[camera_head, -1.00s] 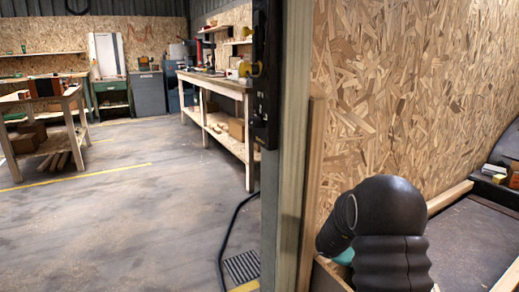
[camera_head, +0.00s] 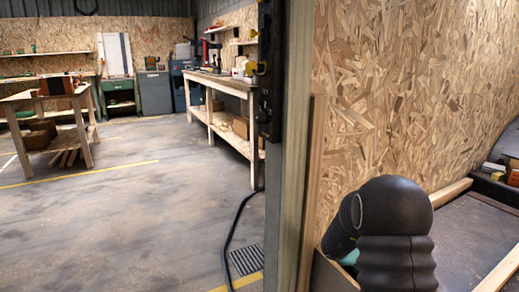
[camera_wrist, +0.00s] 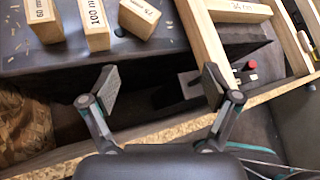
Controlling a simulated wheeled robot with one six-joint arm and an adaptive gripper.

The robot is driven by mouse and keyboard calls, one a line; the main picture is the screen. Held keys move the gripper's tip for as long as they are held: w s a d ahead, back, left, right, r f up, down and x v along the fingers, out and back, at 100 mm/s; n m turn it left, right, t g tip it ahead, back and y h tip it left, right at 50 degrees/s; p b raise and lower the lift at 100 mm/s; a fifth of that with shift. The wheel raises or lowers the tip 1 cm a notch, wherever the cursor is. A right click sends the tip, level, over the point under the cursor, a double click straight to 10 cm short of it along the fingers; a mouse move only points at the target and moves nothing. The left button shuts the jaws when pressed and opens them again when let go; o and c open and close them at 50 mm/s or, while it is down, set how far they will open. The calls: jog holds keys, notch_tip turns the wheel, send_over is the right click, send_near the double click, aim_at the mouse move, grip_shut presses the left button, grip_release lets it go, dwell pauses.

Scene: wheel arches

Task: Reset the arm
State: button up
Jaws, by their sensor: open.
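My gripper (camera_wrist: 153,88) shows in the wrist view with its two fingers spread wide apart. It is open and nothing is between the fingers. Ahead of it is a dark bench surface (camera_wrist: 160,50) with wooden blocks, the nearest ones a little beyond the fingertips. My black arm shows at the lower right of the head view, in front of a chipboard wall (camera_head: 410,90); the gripper itself is hidden there.
Labelled blocks, one marked 100 mm (camera_wrist: 95,22), stand on the bench. A wooden strip (camera_wrist: 203,40) runs beside them. A post (camera_head: 287,150) stands left of my arm. Worktables (camera_head: 225,90) stand farther back on a mostly clear floor (camera_head: 130,220).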

jog(key=w+a+f+n+t+y, duration=0.2)
jog(key=w+a+n+t+y, duration=0.35)
jog(key=n, duration=0.85)
jog(key=a+r+n+t+y, duration=0.1)
jog(key=a+r+n+y, duration=0.15)
jog(key=a+n, duration=0.5)
jog(key=a+r+n+t+y, duration=0.2)
jog(key=a+n+y, duration=0.1)
jog(key=a+n, duration=0.45)
jog(key=s+a+r+n+g+y, duration=0.2)
jog(key=s+a+r+n, duration=0.1)
jog(key=s+n, duration=0.35)
jog(key=s+a+r+n+g+y, duration=0.1)
jog(key=s+a+r+n+g, duration=0.15)
jog(key=s+n, duration=0.45)
jog(key=s+d+r+n+h, duration=0.1)
jog(key=s+r+n, duration=0.2)
jog(key=s, duration=0.7)
jog(key=s+d+r+n+t+h+b, duration=0.1)
jog(key=s+r+n, duration=0.3)
jog(key=s, duration=0.6)
jog(key=shift+d+r+t, duration=0.15)
jog(key=shift+r+t, duration=0.15)
jog(key=shift+r, duration=0.4)
